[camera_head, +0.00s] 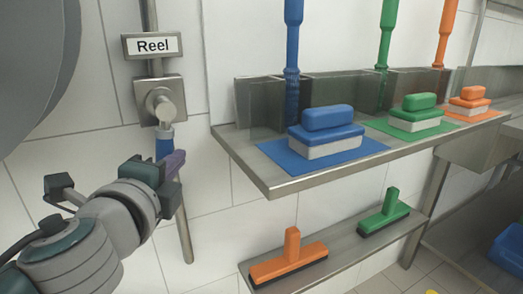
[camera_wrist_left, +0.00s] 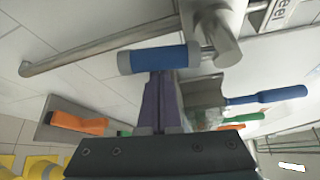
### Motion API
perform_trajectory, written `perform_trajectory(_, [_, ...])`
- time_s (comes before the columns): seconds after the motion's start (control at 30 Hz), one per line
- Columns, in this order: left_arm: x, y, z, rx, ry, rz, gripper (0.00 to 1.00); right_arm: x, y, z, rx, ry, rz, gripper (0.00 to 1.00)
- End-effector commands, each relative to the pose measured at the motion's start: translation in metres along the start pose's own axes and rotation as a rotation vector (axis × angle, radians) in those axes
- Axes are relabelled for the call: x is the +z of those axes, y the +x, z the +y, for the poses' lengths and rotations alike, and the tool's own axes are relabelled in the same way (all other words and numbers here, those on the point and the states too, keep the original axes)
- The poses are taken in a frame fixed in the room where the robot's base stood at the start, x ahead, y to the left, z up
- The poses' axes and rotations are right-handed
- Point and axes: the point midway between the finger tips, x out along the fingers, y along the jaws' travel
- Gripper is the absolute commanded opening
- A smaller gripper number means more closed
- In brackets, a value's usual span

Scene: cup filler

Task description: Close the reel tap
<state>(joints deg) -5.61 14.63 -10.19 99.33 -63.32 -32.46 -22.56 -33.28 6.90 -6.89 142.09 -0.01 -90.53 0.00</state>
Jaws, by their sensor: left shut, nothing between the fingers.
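The reel tap (camera_head: 160,101) is a metal body on a square plate on the wall, below a sign reading "Reel". Its blue handle (camera_head: 164,147) points down from the body. In the left wrist view the blue handle (camera_wrist_left: 160,58) lies across the upper middle, beside the tap's metal body (camera_wrist_left: 219,32). My left gripper (camera_head: 177,163) is at the handle's lower part, partly hiding it. Its purple fingers (camera_wrist_left: 160,80) are shut and empty, with the tips at the handle. I cannot tell whether they touch it. My right gripper is not in view.
A metal pipe (camera_head: 184,232) runs down the wall below the tap. To the right a steel shelf (camera_head: 262,181) holds blue, green and orange brushes on mats. A lower shelf (camera_head: 338,257) holds an orange squeegee (camera_head: 289,262) and a green one (camera_head: 386,215).

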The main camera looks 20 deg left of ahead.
Motion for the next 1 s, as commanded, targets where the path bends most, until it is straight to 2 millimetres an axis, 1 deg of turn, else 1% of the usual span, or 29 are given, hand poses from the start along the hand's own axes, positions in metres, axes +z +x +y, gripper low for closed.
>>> perform_trajectory(0.03, [0.001, -0.001, -0.002, 0.005, 0.007, 0.000, 0.00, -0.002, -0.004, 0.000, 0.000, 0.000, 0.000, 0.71])
perform_trajectory(0.37, [0.004, -0.002, -0.001, 0.029, 0.050, 0.000, 0.00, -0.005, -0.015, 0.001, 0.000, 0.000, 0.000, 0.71])
perform_trajectory(0.57, [0.007, -0.004, -0.003, 0.051, 0.086, -0.001, 0.00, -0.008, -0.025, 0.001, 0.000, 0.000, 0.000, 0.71])
perform_trajectory(0.77, [0.015, -0.008, -0.006, 0.099, 0.166, -0.002, 0.00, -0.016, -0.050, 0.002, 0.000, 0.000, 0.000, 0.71])
perform_trajectory(0.87, [0.020, -0.011, -0.009, 0.136, 0.230, -0.001, 0.00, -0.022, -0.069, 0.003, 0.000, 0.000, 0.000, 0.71])
perform_trajectory(1.0, [0.029, -0.016, -0.012, 0.203, 0.340, -0.002, 0.00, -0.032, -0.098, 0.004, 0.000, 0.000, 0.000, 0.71])
